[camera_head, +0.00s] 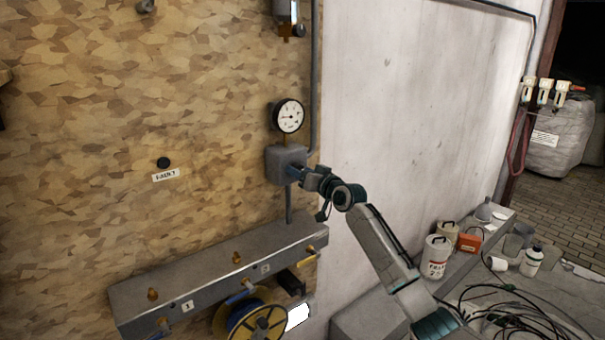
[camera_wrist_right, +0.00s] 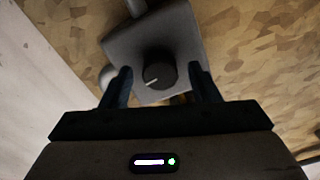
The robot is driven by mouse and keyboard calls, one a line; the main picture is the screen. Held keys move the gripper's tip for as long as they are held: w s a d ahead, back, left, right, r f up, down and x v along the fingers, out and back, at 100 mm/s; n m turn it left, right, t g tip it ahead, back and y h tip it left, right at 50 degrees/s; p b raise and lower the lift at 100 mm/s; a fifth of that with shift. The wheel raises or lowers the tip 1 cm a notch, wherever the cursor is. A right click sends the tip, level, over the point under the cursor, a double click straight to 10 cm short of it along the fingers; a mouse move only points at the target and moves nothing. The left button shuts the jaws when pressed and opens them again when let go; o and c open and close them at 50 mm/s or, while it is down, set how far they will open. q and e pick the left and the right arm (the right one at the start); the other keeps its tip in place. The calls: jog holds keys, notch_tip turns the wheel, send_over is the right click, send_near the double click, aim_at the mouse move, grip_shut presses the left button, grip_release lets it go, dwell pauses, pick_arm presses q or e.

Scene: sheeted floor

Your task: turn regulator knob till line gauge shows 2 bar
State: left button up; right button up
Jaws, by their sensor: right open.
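The regulator is a grey box (camera_head: 283,160) on the chipboard wall, with a pipe below it. The round white line gauge (camera_head: 289,116) stands on top of it; its needle is too small to read. In the right wrist view the black regulator knob (camera_wrist_right: 159,71) with a white pointer mark shows on the face of the grey box (camera_wrist_right: 178,30). My right gripper (camera_wrist_right: 160,88) is open, its two fingers on either side of the knob with gaps showing. In the head view the right gripper (camera_head: 297,172) is close to the box and hides the knob. My left gripper is not in view.
A grey manifold bar (camera_head: 215,275) with brass fittings runs below the regulator. A yellow-blue reel (camera_head: 257,322) hangs under it. A pipe (camera_head: 314,75) rises beside the gauge. White tubs (camera_head: 435,257) and black cables (camera_head: 510,305) lie at the right.

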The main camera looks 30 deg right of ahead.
jog(key=s+b, duration=0.3)
jog(key=s, duration=0.7)
jog(key=shift+s+d+b, duration=0.35)
jog(key=shift+s+d, duration=0.05)
jog(key=shift+d, duration=0.05)
